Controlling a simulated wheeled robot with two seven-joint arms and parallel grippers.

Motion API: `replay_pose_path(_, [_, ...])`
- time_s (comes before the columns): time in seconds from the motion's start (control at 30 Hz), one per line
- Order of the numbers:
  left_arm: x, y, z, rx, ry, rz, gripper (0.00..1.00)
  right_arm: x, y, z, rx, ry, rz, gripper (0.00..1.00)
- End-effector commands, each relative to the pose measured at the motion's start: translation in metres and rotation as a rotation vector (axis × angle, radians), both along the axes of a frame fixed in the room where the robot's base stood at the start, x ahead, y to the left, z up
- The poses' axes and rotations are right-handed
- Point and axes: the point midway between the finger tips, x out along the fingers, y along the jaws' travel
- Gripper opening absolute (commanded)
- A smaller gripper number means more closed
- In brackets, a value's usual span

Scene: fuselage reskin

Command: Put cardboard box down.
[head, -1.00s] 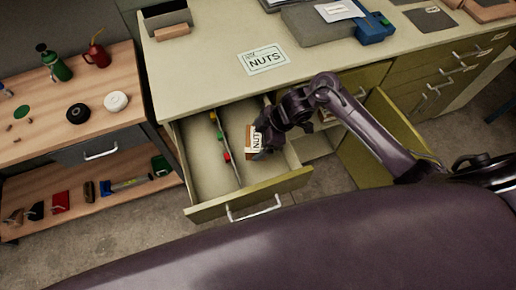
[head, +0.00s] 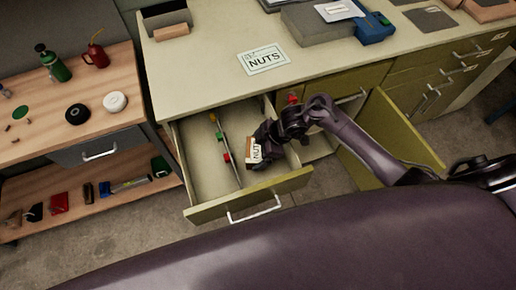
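The cardboard box (head: 255,153), brown with a white "NUTS" label, is at the right part of an open drawer (head: 203,214). My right gripper (head: 261,147) is on it from behind and above, and its fingers appear shut on the box. The gripper hides part of the box. I cannot tell whether the box touches the drawer floor. My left gripper is not in view.
A divider with coloured tabs (head: 224,150) runs along the drawer, left of the box. The drawer's left section is empty. A "NUTS" sign (head: 264,59) lies on the countertop (head: 205,75). A cabinet door (head: 408,135) stands open at right. A wooden shelf unit (head: 135,113) stands at left.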

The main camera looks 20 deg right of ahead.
Motion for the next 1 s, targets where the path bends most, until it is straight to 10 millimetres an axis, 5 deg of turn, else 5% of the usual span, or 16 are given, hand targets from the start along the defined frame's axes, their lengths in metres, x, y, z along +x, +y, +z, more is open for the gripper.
replay_pose_path(0.4, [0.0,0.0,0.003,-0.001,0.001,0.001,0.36,0.0,-0.003,0.008,-0.002,-0.002,0.0,1.0])
replay_pose_path(1.0, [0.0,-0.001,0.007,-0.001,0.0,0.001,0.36,-0.018,-0.053,0.101,-0.002,-0.002,0.001,1.0])
